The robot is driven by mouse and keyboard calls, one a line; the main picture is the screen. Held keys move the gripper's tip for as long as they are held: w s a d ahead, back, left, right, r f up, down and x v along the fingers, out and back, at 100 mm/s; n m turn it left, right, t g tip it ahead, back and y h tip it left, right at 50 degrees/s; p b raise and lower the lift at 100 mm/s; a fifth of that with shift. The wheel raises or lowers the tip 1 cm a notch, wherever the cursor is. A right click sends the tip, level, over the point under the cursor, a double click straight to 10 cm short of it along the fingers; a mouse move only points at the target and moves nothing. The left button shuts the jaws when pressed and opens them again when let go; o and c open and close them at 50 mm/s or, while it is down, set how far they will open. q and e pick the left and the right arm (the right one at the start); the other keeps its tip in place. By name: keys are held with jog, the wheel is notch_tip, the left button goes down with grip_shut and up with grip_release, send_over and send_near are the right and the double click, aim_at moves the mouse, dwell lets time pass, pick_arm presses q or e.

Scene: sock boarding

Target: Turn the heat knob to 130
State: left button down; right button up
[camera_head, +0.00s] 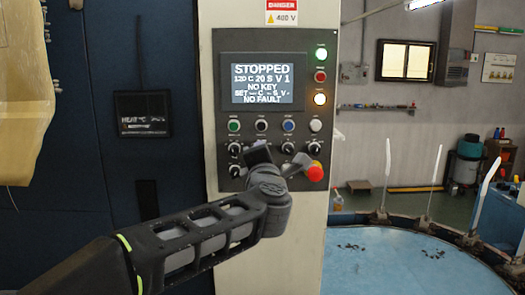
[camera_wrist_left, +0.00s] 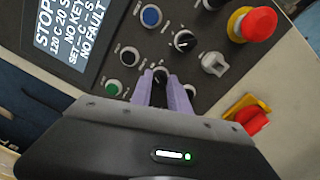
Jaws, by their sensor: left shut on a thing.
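The control panel (camera_head: 276,105) has a screen (camera_head: 262,78) that reads STOPPED, 120 C, 20 S, V 1, NO KEY, NO FAULT. My left gripper (camera_head: 260,152) is in front of the panel's lower knobs. In the left wrist view its two fingers (camera_wrist_left: 161,80) are closed on a small black knob (camera_wrist_left: 160,73). This knob is the second in its row, below a black button (camera_wrist_left: 130,56). Its label and pointer are hidden or too small to read. In the head view my gripper hides the knob. My right gripper is not in view.
A red emergency button (camera_head: 315,171) and a grey rotary switch (camera_wrist_left: 214,64) sit close to the right of my left gripper. Other black knobs (camera_wrist_left: 185,40) are close by. A round blue table (camera_head: 400,262) stands at the right.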

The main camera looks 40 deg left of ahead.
pick_arm(q)
jog(key=shift+f+m+p, duration=0.1)
jog(key=shift+m+p, duration=0.6)
jog(key=shift+m, duration=2.9)
jog(key=c, duration=1.3)
grip_release()
jog(key=shift+o, duration=0.2)
jog(key=shift+s, duration=0.15)
jog(key=b+v, duration=0.2)
jog(key=v, duration=0.5)
jog(key=shift+s+d, duration=0.2)
jog(key=shift+s, duration=0.05)
